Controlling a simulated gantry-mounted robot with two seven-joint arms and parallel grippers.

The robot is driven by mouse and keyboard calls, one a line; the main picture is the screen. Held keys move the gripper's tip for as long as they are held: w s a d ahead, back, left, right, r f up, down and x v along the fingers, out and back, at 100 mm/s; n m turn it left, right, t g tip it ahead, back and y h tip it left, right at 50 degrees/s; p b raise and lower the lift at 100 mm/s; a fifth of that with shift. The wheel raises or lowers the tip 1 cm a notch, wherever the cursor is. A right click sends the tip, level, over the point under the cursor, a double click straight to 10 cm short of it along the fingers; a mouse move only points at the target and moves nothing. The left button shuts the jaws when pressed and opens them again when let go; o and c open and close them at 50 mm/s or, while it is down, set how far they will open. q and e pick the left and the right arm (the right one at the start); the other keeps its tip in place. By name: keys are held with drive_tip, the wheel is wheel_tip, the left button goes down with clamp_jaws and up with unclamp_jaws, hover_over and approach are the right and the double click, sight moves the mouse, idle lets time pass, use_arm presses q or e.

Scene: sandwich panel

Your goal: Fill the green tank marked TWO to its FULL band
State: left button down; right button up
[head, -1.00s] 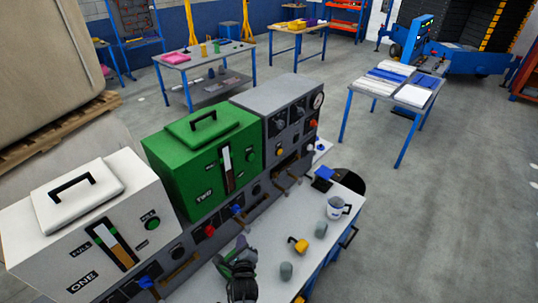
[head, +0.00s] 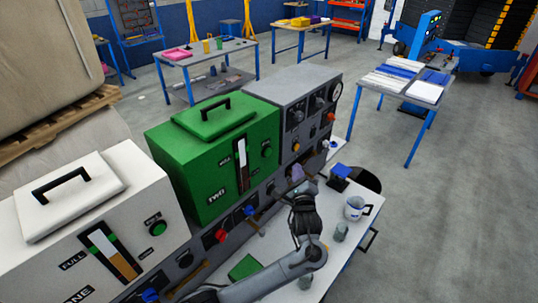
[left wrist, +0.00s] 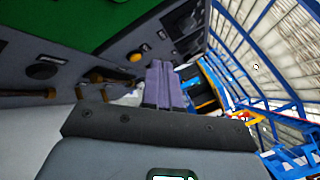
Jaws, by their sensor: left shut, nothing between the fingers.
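The green tank marked TWO (head: 190,167) stands on the grey panel in the middle of the head view, its lid closed. Its upright gauge (head: 241,165) shows a pale upper part and a dark lower part; the exact level is too small to read. A green round button (head: 266,150) sits right of the gauge. My left gripper (head: 297,174) is shut and empty, raised in front of the panel to the right of the tank. Its purple-grey fingers (left wrist: 160,85) lie together in the left wrist view, apart from the panel knobs. My right gripper is out of view.
A red knob (head: 221,236) and a blue valve (head: 250,211) sit below the tank. The white tank ONE (head: 150,190) is at left. The white bench (head: 345,235) holds a mug (head: 354,207), a grey cup (head: 341,231), a blue-topped item (head: 340,172) and a green block (head: 245,267).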

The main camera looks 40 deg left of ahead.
sight(268, 152)
use_arm(q)
drive_tip(key=shift+a+f, duration=0.1)
idle(0.3)
drive_tip(key=a+b, duration=0.2)
drive_tip(key=a, duration=0.6)
drive_tip(key=shift+s+a, duration=0.15)
drive_tip(key=shift+a, duration=0.15)
idle(0.7)
idle(0.9)
idle(0.4)
